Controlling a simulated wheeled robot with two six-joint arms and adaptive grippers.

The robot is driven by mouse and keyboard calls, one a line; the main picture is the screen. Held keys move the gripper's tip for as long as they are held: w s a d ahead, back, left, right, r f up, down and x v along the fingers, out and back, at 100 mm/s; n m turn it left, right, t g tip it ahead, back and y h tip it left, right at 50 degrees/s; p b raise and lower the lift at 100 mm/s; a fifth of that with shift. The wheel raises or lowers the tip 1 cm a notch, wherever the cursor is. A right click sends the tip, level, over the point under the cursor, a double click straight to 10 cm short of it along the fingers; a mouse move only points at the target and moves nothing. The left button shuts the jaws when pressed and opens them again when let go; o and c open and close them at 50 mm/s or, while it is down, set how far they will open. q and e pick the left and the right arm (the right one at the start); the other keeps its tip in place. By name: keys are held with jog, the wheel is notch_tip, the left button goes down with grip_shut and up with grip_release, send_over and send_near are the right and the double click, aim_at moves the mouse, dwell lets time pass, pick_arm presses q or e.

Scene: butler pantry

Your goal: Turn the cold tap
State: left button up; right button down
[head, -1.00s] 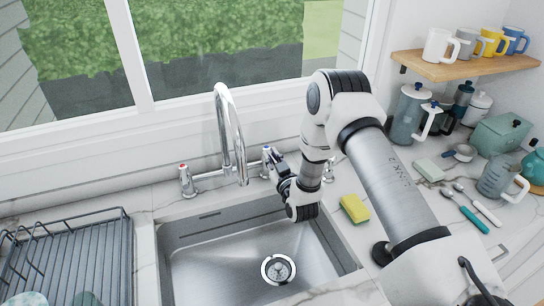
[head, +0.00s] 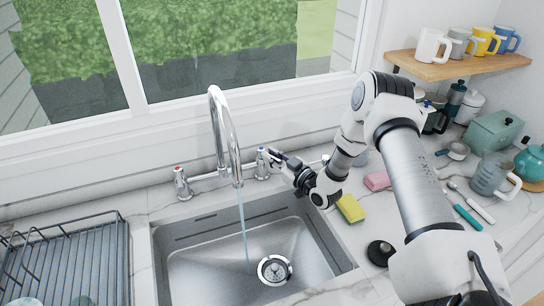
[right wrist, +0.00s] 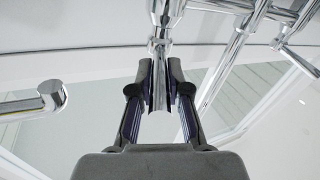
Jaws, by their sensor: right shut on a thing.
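The cold tap (head: 262,163), chrome with a blue mark on top, stands right of the swan-neck spout (head: 217,130). It also shows in the right wrist view (right wrist: 160,28). My right gripper (head: 274,157) reaches it from the right and is shut on its handle; the fingers (right wrist: 160,92) lie on both sides of it in the right wrist view. The fingers partly hide the handle. A thin stream of water (head: 243,220) runs from the spout into the sink. The hot tap (head: 182,184), with a red mark, stands left of the spout. My left gripper is not in view.
The steel sink (head: 185,262) lies below the spout. A dish rack (head: 75,255) stands at left. A yellow sponge (head: 350,208) and a pink block (head: 377,181) lie on the right counter near my right arm. The window wall is close behind the taps.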

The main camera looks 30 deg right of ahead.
jog(key=c, duration=1.1)
grip_release()
jog(key=shift+w, duration=0.1)
jog(key=shift+c, duration=0.2)
jog(key=shift+w+f, duration=0.15)
jog(key=shift+w, duration=0.05)
jog(key=s+d, duration=0.1)
jog(key=s, duration=1)
jog(key=shift+s+d, duration=0.35)
jog(key=shift+s, duration=0.05)
